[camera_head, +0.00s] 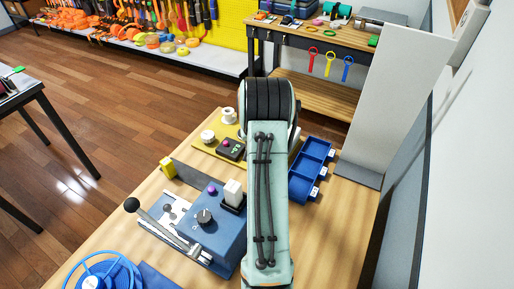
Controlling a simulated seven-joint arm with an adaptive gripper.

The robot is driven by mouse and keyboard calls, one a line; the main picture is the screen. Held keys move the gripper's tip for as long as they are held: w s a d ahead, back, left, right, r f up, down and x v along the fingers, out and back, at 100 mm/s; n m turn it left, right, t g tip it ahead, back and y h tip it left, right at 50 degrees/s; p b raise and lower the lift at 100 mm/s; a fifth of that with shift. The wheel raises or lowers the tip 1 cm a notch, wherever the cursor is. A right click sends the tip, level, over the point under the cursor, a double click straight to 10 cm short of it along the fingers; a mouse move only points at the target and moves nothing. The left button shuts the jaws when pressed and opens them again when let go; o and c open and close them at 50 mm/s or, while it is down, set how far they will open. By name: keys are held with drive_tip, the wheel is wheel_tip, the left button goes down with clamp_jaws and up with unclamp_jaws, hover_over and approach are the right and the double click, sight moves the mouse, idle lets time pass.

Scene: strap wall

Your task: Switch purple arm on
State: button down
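I see no full purple arm, only two small purple knobs. One purple knob (212,190) is on top of the blue control box (218,228), near its far left corner. Another purple knob (226,143) is on a small black box (232,150) on a yellow plate. I cannot tell which knob belongs to the purple arm, or whether either is on or off. My pale green arm link crosses the middle of the view, just right of the blue box. My gripper is not in view.
A blue handwheel (104,270) is at the front left. A blue compartment tray (309,172) is right of my arm. White spools (228,116) stand behind.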

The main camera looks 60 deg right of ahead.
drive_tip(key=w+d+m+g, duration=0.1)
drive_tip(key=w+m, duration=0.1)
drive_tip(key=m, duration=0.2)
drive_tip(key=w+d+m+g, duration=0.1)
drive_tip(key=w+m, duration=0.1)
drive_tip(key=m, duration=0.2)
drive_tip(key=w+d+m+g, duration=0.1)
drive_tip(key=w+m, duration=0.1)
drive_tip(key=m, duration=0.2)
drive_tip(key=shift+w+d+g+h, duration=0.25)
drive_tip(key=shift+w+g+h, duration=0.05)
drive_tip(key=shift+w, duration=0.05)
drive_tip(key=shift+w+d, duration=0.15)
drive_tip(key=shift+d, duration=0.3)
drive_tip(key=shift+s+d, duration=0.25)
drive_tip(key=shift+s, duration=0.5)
